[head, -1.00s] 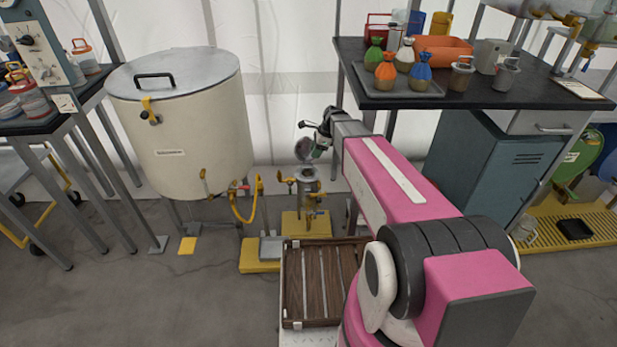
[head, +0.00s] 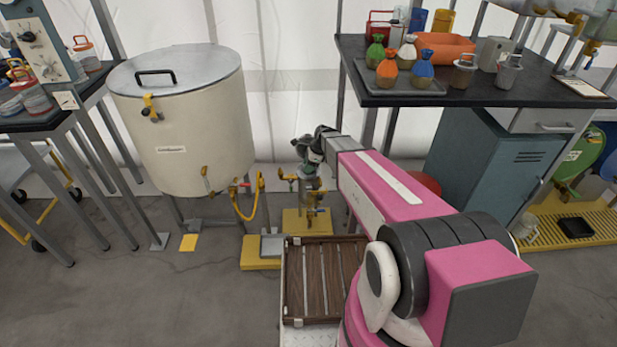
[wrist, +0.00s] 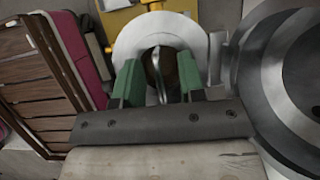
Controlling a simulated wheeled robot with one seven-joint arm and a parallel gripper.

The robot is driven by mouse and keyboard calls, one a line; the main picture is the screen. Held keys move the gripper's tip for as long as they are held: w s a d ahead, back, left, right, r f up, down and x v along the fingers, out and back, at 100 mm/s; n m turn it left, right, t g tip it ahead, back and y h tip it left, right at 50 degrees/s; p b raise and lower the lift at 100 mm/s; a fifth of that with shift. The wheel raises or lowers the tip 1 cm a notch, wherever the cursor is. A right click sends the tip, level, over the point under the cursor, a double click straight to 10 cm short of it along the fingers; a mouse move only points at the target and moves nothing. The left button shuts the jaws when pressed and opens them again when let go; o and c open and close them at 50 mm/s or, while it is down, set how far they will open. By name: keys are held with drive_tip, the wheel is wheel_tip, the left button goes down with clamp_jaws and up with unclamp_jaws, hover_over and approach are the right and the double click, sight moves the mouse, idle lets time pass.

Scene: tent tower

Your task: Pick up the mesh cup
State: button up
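A metal cylindrical vessel (head: 308,188) with brass taps stands on a yellow base (head: 305,222). In the wrist view its pale round rim (wrist: 160,24) surrounds a dark opening. A thin, curved metal piece (wrist: 157,72) stands upright in the gap between my fingers. It may be part of the mesh cup, but I cannot tell for sure. My gripper (head: 311,160) is over the vessel's top. In the wrist view its green fingers (wrist: 158,82) are apart, with space on both sides of the metal piece. In the head view my gripper hides the vessel's mouth.
A large cream tank (head: 185,130) stands close on the left, with a yellow hose. A brown slatted wooden rack (head: 322,285) lies in front. The black-topped bench (head: 400,98) on the right holds tied bags and cups. Open floor lies at the front left.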

clamp_jaws()
drive_tip(key=shift+r, duration=0.1)
